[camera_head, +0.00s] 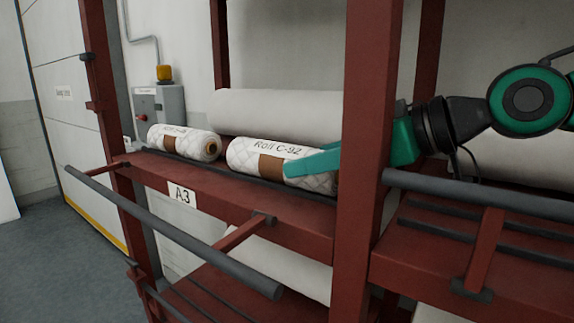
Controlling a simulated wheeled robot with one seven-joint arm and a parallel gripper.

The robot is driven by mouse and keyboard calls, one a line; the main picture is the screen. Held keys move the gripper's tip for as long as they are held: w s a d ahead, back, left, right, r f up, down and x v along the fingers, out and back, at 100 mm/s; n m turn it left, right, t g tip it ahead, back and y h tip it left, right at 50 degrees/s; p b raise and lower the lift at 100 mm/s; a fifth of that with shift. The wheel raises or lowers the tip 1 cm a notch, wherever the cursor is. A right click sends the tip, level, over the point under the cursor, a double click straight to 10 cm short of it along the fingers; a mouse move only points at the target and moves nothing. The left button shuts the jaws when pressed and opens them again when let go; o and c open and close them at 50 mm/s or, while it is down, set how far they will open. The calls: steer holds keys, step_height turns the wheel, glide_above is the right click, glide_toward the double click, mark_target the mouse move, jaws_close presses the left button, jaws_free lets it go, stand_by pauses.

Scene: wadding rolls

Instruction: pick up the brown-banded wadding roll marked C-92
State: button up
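The wadding roll marked "Roll C-92" (243,157) lies on its side on the red shelf labelled A3. It is white and quilted, with a brown band near its middle. Its right end is partly hidden by my gripper and the red post. My gripper (308,164) reaches in from the right behind the post, and a teal finger overlaps the roll's right part. Only this finger shows clearly, so I cannot tell whether the gripper is open or shut, or whether it touches the roll.
A second brown-banded roll (187,142) lies to the left, its label unreadable. A plain white roll (275,112) lies behind. The red post (368,130) stands in front of my gripper. Grey bars (170,232) project at the front. Floor at left is clear.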

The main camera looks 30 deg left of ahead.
mark_target(282, 163)
steer(key=x, duration=0.6)
steer(key=shift+r, duration=0.1)
steer(key=shift+s, duration=0.1)
steer(key=c, duration=1.1)
